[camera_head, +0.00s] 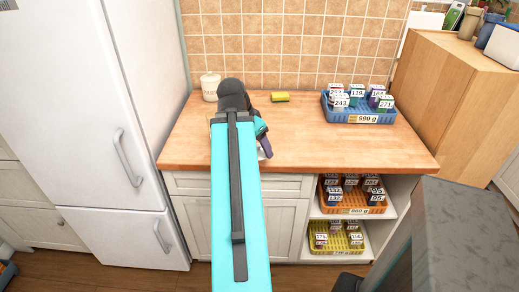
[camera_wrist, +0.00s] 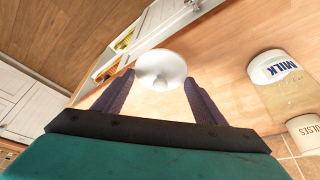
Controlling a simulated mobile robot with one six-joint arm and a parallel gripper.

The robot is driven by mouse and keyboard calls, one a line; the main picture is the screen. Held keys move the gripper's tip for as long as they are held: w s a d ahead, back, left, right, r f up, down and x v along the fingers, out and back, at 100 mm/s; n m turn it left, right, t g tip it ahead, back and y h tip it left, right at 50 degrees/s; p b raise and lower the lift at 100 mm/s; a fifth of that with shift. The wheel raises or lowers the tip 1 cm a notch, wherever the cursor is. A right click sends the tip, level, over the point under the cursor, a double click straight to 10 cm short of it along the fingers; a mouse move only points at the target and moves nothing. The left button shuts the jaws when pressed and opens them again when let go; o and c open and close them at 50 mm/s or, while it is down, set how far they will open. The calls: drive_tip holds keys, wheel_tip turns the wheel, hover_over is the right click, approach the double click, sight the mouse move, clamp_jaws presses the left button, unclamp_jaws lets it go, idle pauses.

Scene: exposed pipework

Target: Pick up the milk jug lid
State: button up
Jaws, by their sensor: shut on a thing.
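The milk jug lid (camera_wrist: 162,66) is a round white disc with a small knob, in the middle of the wrist view. My gripper (camera_wrist: 158,80) is shut on it, with one purple finger at each side. The milk jug (camera_wrist: 282,78), glassy with a white MILK label, stands on the counter to the right in the wrist view. The lid is apart from it. In the head view my gripper (camera_head: 265,146) is over the counter, and my arm hides most of the jug.
The wooden counter (camera_head: 320,145) has free room right of my gripper. A pulses jar (camera_head: 210,88), also in the wrist view (camera_wrist: 308,132), stands at the back left. A yellow sponge (camera_head: 280,97) and a blue crate (camera_head: 358,117) of numbered blocks lie farther back. A fridge (camera_head: 90,110) bounds the left.

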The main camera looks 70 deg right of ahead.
drive_tip(key=shift+s+a+f+b, duration=0.15)
drive_tip(key=shift+a+b, duration=0.55)
drive_tip(key=shift+b, duration=1.05)
drive_tip(key=shift+a, duration=0.1)
drive_tip(key=shift+a+r+b, duration=0.15)
drive_tip(key=shift+r+b, duration=0.05)
drive_tip(key=shift+b, duration=0.25)
